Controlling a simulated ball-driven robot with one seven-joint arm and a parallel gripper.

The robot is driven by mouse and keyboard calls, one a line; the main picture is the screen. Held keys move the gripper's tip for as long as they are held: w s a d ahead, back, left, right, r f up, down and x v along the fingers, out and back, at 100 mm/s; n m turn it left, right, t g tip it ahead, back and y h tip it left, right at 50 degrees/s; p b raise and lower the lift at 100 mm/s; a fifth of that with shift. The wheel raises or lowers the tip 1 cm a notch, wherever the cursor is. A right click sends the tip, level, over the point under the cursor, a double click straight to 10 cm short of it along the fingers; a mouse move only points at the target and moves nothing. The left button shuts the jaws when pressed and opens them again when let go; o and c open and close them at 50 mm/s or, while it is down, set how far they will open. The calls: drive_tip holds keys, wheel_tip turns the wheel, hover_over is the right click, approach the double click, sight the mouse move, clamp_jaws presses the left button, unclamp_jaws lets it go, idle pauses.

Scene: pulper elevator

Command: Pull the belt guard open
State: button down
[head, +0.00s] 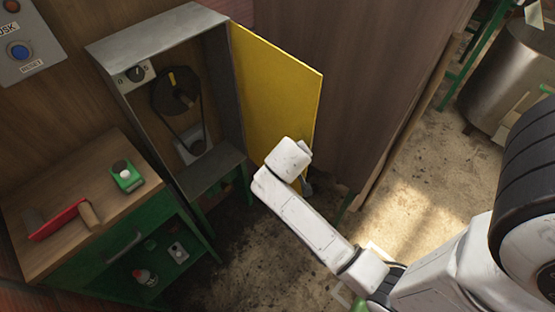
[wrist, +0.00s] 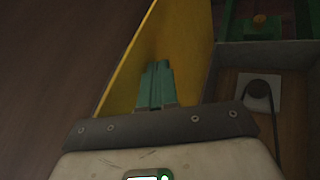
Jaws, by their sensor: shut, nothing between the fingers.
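The belt guard is a yellow door panel (head: 272,88) on the right side of a grey metal housing (head: 150,40). It stands swung wide open, and the housing's front is uncovered. In the wrist view the yellow guard (wrist: 183,40) rises behind my gripper (wrist: 157,68). The teal fingers are together, with nothing between them. They are on the guard's inner side, close to its face; I cannot tell if they touch it. In the head view my white arm covers the guard's lower edge, and the fingers are hidden.
Inside the housing are a dark pulley (head: 174,92), a belt and a dial switch (head: 135,73). A brown wooden panel (head: 370,80) stands right of the guard. Floor is open at right.

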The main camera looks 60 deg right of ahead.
drive_tip(key=s+d+p, duration=0.1)
drive_tip(key=s+d, duration=0.1)
drive_tip(key=d, duration=0.7)
drive_tip(key=shift+s+d+p, duration=0.25)
drive_tip(key=shift+s+p, duration=0.05)
drive_tip(key=shift+a, duration=0.1)
